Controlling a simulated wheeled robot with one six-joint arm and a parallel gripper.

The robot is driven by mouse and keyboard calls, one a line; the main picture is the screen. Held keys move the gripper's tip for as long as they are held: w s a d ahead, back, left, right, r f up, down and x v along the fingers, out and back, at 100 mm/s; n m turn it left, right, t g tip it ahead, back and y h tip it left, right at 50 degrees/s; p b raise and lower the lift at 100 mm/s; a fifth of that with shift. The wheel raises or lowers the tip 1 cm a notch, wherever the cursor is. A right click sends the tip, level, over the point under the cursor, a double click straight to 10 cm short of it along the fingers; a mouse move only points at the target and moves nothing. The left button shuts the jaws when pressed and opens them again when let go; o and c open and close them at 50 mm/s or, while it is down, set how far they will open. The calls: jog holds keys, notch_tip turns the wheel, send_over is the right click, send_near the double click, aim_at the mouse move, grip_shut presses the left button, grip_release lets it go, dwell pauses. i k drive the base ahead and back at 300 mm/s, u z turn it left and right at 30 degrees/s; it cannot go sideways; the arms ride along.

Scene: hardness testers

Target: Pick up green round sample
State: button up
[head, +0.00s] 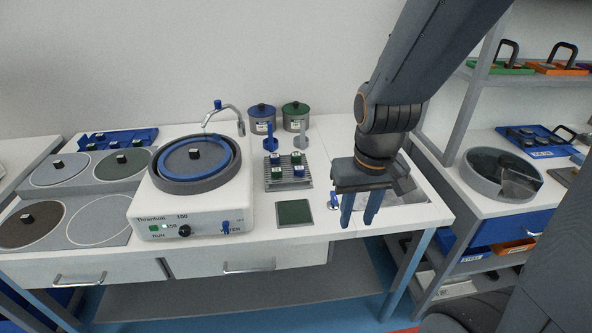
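A small grey rack (288,185) stands on the white bench, left of my gripper. It holds several small samples with green and blue tops. One green-topped sample (296,157) sits at its back right. They are too small to tell round from square for sure. My gripper (359,220) hangs over the right part of the bench, fingers pointing down. Its two fingers are apart with nothing between them. It is to the right of the rack and does not touch it.
A polishing machine (185,212) with a round blue-rimmed bowl stands left of the rack. A green square pad (294,212) lies in front of the rack. Blue-lidded (262,117) and green-lidded (296,115) pots stand behind it. A sink (395,190) is below my arm. Shelving is at right.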

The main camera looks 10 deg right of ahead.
aim_at(296, 157)
jog(key=u, duration=0.55)
jog(key=i, duration=0.9)
jog(key=z, duration=0.6)
